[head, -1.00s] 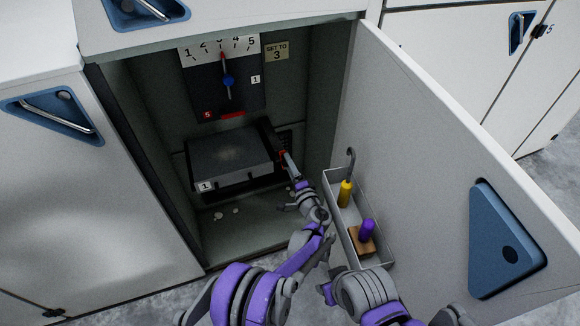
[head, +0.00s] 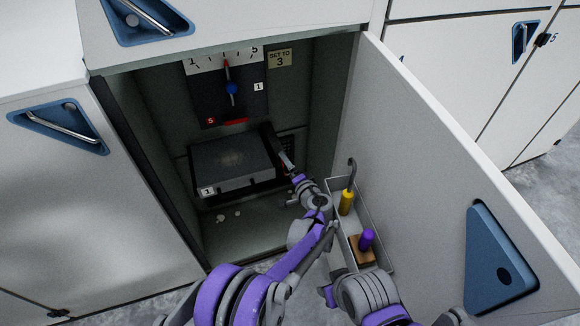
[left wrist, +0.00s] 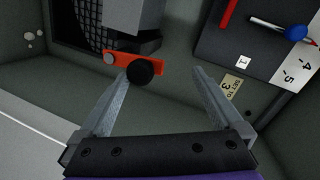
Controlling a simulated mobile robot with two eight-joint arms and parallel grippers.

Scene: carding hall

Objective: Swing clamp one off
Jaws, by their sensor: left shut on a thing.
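Clamp one shows in the left wrist view as a short red lever (left wrist: 122,60) with a grey pivot and a round black knob (left wrist: 140,73). It sits at the right side of the dark box (head: 231,158) labelled 1, inside the open cabinet. My left gripper (left wrist: 162,72) is shut on the clamp at its knob, which lies by the left finger. In the head view my left gripper (head: 287,163) reaches to the box's right edge and largely hides the clamp. My right gripper (head: 327,294) is low, near the door; its jaws cannot be made out.
The open door (head: 430,170) stands to the right. Its tray (head: 338,222) holds a yellow-handled hook (head: 346,203) and a purple-handled brush (head: 366,240). A dial (head: 228,90) with a red pointer hangs above the box. White bits lie on the cabinet floor (head: 250,232).

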